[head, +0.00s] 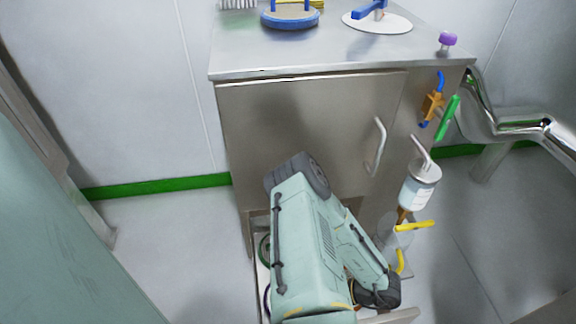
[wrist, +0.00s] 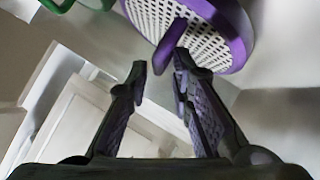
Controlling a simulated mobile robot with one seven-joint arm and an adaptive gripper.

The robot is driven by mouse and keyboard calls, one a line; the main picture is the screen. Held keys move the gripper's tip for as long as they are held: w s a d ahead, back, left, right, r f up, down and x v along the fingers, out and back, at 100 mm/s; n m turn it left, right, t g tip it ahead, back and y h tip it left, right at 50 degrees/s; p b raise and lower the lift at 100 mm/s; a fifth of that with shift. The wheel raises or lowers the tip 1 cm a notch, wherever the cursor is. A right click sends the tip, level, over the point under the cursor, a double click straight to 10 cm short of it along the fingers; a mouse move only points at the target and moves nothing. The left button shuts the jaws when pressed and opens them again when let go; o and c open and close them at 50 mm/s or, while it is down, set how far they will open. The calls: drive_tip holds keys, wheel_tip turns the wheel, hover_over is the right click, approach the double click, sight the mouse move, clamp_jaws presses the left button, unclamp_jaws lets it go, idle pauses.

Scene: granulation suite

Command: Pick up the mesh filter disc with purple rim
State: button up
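The mesh filter disc with purple rim (wrist: 205,22) shows at the top of the wrist view, with a white perforated mesh and a purple bar-like handle (wrist: 168,46). My gripper (wrist: 160,70) is open, its two dark fingers apart. The handle lies between the fingertips, close to the right one; I cannot tell whether they touch. In the head view my arm covers the gripper and most of the area around the disc. Only a thin purple arc (head: 267,299) shows left of the arm, probably the disc's rim.
A green-rimmed item (wrist: 57,4) is at the wrist view's top left; a green arc (head: 264,250) also shows in the head view. A steel cabinet (head: 300,120) stands ahead, with a blue-handled disc (head: 290,18) on top. Bottle (head: 420,187) and yellow-handled items (head: 415,226) are right of my arm.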

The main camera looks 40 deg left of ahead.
drive_tip(key=shift+s+a+f, duration=0.25)
drive_tip(key=shift+a+f, duration=0.05)
drive_tip(key=shift+a, duration=0.2)
drive_tip(key=shift+c, duration=0.3)
clamp_jaws()
